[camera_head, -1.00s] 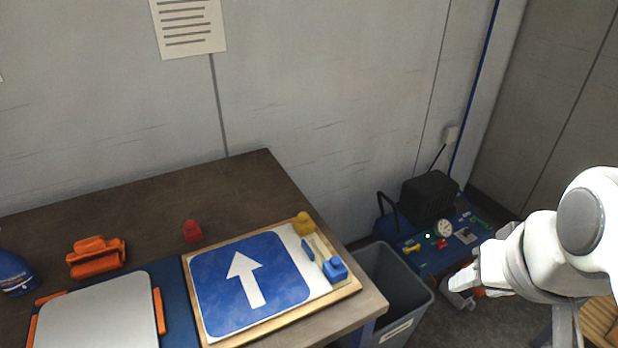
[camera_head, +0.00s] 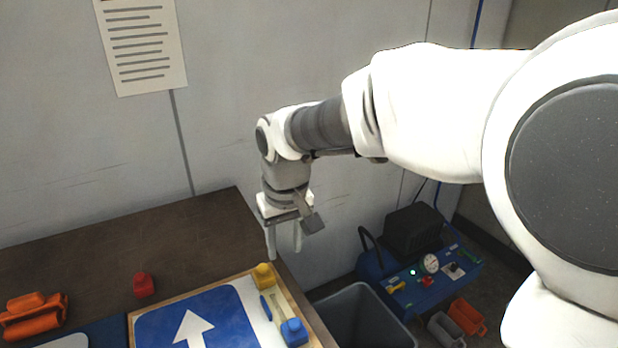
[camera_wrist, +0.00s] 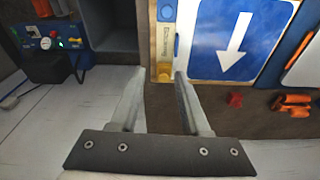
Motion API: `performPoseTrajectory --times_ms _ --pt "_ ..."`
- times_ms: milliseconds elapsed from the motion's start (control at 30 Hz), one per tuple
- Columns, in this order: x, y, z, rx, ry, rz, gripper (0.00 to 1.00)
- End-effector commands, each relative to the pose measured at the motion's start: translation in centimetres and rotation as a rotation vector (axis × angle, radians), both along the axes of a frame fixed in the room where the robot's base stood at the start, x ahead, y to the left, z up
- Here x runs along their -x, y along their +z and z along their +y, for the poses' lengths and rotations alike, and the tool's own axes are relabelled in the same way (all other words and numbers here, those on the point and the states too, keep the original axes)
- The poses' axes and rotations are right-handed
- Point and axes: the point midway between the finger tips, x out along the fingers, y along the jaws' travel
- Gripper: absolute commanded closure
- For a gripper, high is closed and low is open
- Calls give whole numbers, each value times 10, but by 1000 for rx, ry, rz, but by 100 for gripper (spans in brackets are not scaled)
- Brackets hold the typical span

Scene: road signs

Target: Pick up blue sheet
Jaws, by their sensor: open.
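The blue sheet (camera_head: 232,322), with a white arrow, lies flat on a wood-edged board (camera_head: 310,341) on the table; the head view cuts off its near part. The wrist view shows more of the blue sheet (camera_wrist: 207,42). My gripper (camera_head: 285,250) points down above the table's right edge, behind and to the right of the sheet. Its fingers are apart with nothing between them. In the wrist view, my gripper (camera_wrist: 160,74) is to the left of the sheet and not touching it.
A yellow block (camera_head: 263,276) and a blue block (camera_head: 294,332) sit on the board beside the sheet. A red block (camera_head: 144,285) and an orange tool (camera_head: 35,315) are on the table. A grey bin (camera_head: 365,312) and a blue machine (camera_head: 412,290) stand on the floor at right.

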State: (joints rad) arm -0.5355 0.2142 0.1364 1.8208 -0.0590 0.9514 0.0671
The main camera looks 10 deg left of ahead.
Motion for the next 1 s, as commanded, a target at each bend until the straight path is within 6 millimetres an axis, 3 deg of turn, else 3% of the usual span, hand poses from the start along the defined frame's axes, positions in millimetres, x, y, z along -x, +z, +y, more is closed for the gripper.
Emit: performPoseTrajectory --times_ms 100,233,367,800,1000 --pt "1 -16 27 9 44 24 54" --pt "3 -26 41 12 67 37 54" --pt "2 -40 46 15 73 41 54" --pt "-5 -130 52 16 72 42 54" --pt "-8 -147 53 13 71 38 54"
